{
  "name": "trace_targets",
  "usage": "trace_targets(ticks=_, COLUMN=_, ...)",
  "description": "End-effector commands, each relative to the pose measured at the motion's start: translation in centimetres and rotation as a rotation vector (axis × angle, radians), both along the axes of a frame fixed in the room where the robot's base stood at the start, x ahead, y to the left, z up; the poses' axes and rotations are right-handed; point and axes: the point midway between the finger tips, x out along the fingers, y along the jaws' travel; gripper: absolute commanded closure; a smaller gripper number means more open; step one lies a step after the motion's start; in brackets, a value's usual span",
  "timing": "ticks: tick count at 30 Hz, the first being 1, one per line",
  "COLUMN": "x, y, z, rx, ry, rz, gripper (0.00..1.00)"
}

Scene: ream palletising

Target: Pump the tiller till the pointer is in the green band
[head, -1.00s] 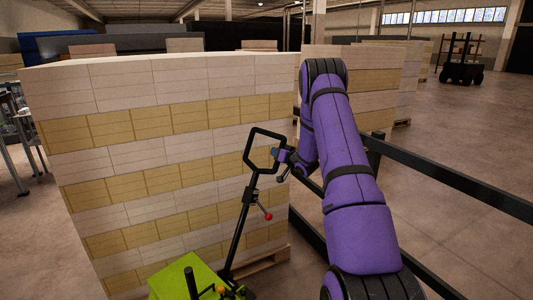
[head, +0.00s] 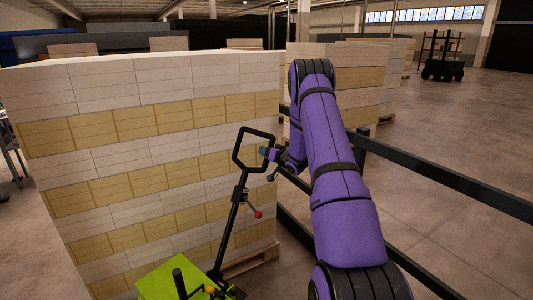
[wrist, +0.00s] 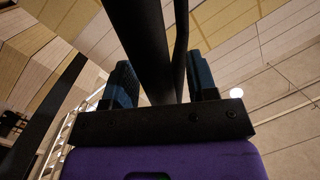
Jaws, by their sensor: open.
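The tiller (head: 233,215) is a black bar with an open loop handle (head: 236,149) and a red-knobbed lever (head: 258,214). It leans up and to the right from a lime-green body (head: 170,281) at the bottom of the head view. My gripper (head: 267,153) is at the right side of the loop. In the wrist view its two dark blue fingers (wrist: 163,82) stand apart, with a black bar (wrist: 143,40) of the handle running between them. I cannot tell whether either finger touches it. No pointer or green band can be made out.
A tall stack of white and yellow reams (head: 140,130) on a wooden pallet (head: 250,260) stands right behind the tiller. A black rail (head: 440,178) runs along the right side of my arm. Open floor (head: 465,145) lies beyond the rail.

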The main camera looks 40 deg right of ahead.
Motion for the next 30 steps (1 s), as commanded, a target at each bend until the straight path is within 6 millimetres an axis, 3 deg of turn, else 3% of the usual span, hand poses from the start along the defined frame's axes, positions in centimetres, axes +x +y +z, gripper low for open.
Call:
trace_targets(ticks=15, x=-8.6, y=0.5, z=0.6, rx=0.001, ry=0.002, rz=-0.001, gripper=0.47)
trace_targets(ticks=21, x=-9.8, y=0.7, z=0.8, rx=0.001, ry=0.0, rz=0.0, gripper=0.47)
trace_targets(ticks=30, x=-9.9, y=0.7, z=0.8, rx=0.001, ry=0.001, rz=0.0, gripper=0.47)
